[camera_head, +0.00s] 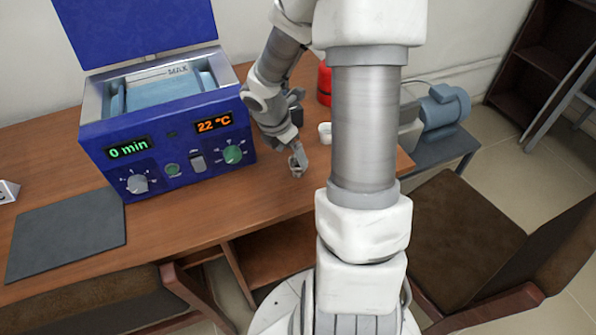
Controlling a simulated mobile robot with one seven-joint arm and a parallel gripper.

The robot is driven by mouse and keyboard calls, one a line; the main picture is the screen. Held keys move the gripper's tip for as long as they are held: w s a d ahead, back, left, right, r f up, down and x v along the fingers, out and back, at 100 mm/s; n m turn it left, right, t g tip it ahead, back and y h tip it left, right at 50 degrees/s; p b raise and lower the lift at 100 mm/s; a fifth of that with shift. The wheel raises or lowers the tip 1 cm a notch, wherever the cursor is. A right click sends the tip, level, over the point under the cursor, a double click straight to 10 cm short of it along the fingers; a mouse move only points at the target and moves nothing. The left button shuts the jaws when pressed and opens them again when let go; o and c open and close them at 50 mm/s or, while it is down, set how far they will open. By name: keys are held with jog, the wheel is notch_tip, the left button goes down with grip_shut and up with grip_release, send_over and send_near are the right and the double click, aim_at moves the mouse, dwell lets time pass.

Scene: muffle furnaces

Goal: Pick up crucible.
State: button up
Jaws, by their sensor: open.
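My gripper (297,163) points down over the wooden table, just right of the blue device. Its jaws are open, and it is small in view, so I cannot tell whether anything stands between the fingers. A small white rounded object (325,133) sits on the table behind and to the right of my gripper, apart from it. It may be the crucible, but it is partly hidden by my arm and too small to be sure.
A blue device (170,167) with an open lid stands left of my gripper, showing 0 min and 22 °C. A dark grey mat (67,235) lies at left. A red object (324,84) is behind my arm. Chairs (470,225) stand in front.

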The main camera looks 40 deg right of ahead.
jog(key=x, duration=0.2)
jog(key=b+x, duration=0.1)
jog(key=x, duration=0.1)
jog(key=b+x, duration=0.1)
jog(key=x, duration=0.1)
jog(key=shift+s+d+r, duration=0.1)
jog(key=shift+s+d, duration=0.1)
jog(key=shift+s, duration=0.1)
jog(key=c, duration=1.4)
